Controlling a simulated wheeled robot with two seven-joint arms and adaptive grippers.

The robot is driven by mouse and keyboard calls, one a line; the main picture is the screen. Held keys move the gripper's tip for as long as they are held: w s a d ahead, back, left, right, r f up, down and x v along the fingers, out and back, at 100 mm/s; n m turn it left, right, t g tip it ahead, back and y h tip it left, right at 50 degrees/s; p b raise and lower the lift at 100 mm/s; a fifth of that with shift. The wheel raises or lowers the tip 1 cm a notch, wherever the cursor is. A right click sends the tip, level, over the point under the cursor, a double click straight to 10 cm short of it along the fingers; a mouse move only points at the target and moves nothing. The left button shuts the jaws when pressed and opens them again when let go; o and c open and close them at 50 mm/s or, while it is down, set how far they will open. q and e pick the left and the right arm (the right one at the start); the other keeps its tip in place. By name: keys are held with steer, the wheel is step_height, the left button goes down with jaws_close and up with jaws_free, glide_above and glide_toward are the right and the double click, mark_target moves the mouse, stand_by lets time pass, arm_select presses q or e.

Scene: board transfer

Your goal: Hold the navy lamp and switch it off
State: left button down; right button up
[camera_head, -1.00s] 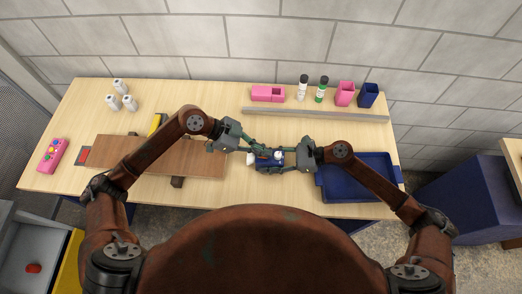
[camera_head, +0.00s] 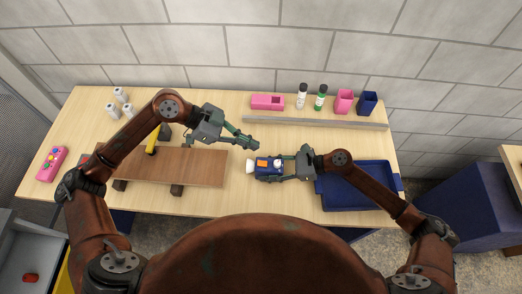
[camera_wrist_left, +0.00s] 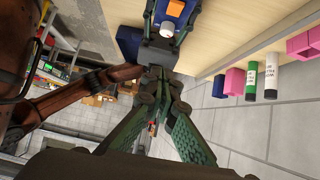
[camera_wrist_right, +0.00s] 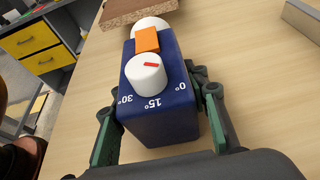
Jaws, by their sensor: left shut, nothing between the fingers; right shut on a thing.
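The navy lamp (camera_head: 267,165) is a box with a white head at its left end, an orange patch and a white knob. My right gripper (camera_head: 283,167) is shut on it from the right. In the right wrist view the lamp (camera_wrist_right: 165,112) stands between the fingers. Its white knob (camera_wrist_right: 146,72) has a red mark and faces 0°, 15° and 30° labels; the orange patch (camera_wrist_right: 147,40) lies beyond it. My left gripper (camera_head: 254,144) is shut and empty, behind and left of the lamp, apart from it. The left wrist view also shows the lamp (camera_wrist_left: 174,10).
A brown board (camera_head: 200,168) lies on supports to the left. A navy tray (camera_head: 335,203) is at the right. A grey rail (camera_head: 315,122), pink and navy containers and two bottles stand behind. Several white cylinders and a pink box (camera_head: 52,163) are far left.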

arm_select(q)
steer(key=shift+a+r, duration=0.75)
steer(key=shift+r, duration=0.3)
arm_select(e)
steer(key=o, duration=1.4)
steer(key=shift+d, duration=0.1)
